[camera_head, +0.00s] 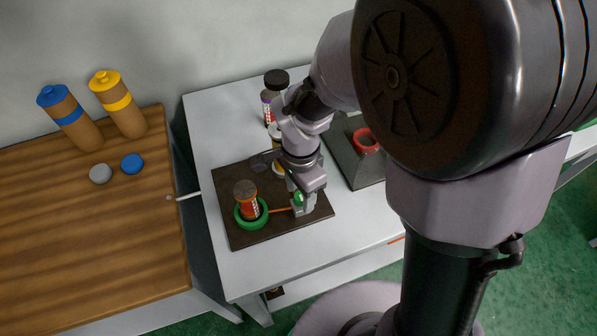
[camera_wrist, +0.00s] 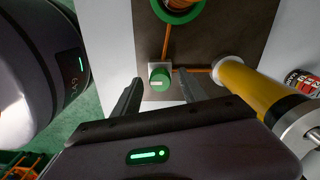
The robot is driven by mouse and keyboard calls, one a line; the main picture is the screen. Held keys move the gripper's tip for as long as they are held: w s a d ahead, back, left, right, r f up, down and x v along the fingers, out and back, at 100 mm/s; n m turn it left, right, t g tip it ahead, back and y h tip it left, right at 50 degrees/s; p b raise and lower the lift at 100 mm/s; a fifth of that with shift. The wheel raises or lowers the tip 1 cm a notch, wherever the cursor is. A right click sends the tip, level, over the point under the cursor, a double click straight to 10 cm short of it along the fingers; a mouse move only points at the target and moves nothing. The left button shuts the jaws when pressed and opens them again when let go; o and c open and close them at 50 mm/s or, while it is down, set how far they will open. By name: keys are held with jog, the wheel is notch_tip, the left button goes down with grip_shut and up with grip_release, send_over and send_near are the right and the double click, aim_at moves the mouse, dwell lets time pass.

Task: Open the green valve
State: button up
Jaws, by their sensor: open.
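The green valve is a round knob with a pale mark on its face. It sits on a small light block on the brown board, seen in the wrist view (camera_wrist: 160,79) and partly in the head view (camera_head: 298,198). My gripper (camera_wrist: 158,84) is open, with one finger on each side of the knob in the picture. I cannot tell whether the fingers touch it. In the head view my gripper (camera_head: 303,196) points down at the valve and covers part of it. An orange line runs from the valve to a green ring (camera_head: 239,222) around an orange-brown canister (camera_head: 247,198).
A yellow cylinder (camera_wrist: 252,88) stands close on the right in the wrist view. A dark-capped bottle (camera_head: 276,80) and a dark box with a red ring (camera_head: 367,141) stand behind. A wooden table (camera_head: 80,240) with blue- and yellow-topped bottles is at left. The white table's front is clear.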

jog(key=shift+c, duration=0.4)
grip_shut()
jog(key=n+p, duration=0.1)
jog(key=n, duration=0.3)
jog(key=n+p, duration=0.1)
jog(key=n, duration=0.3)
jog(key=n+p, duration=0.1)
jog(key=n, duration=0.4)
jog(key=shift+n+p, duration=0.6)
jog(key=shift+n, duration=1.1)
